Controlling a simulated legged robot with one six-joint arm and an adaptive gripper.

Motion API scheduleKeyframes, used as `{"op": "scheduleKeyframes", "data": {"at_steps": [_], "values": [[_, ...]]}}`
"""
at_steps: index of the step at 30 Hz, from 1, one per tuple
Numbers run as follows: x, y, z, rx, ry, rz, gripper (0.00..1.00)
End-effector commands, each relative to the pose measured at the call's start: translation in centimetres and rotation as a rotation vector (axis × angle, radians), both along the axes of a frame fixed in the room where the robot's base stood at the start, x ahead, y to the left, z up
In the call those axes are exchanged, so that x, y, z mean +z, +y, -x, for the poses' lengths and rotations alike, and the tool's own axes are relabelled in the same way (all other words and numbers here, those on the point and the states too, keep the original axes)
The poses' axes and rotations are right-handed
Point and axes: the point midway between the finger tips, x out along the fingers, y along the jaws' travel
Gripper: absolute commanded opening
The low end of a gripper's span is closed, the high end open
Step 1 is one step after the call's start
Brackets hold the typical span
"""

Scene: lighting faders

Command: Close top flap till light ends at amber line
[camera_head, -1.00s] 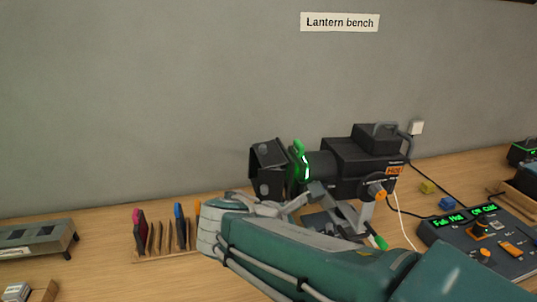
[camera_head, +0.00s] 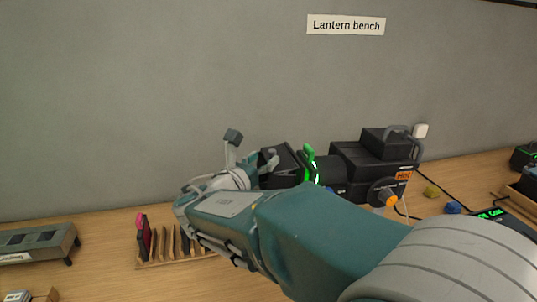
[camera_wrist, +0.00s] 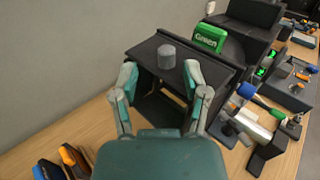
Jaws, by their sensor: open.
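The black stage lantern (camera_head: 350,165) stands on the bench with its flap box (camera_head: 282,168) at its left end. In the wrist view, the dark top flap (camera_wrist: 205,70) carries a grey cylindrical knob (camera_wrist: 166,57). My gripper (camera_wrist: 160,75) is open, one fingertip on each side of the knob and a little short of it, with clear space between. In the head view my gripper (camera_head: 252,150) is beside the flap box and partly hides it. I cannot make out the light's edge or an amber line in either view.
A green tab marked Green (camera_wrist: 209,38) rises behind the flap. A wooden rack (camera_head: 170,252) of coloured pieces is below my arm, and a grey metal unit (camera_head: 38,243) is at the left. The fader console (camera_head: 492,214) is partly hidden by my arm.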

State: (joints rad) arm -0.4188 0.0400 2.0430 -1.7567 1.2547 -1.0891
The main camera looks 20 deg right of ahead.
Motion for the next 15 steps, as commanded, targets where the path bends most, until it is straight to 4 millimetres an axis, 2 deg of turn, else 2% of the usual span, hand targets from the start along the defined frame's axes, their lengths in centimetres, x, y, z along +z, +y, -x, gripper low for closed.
{"op": "scheduleKeyframes", "data": {"at_steps": [3,6,15], "values": [[0.0,-1.5,-1.2,-0.003,0.001,-0.002,0.59],[0.0,-2.0,-1.7,-0.002,-0.001,-0.002,0.59],[0.0,-2.0,-2.0,0.0,-0.001,-0.001,0.59]]}}
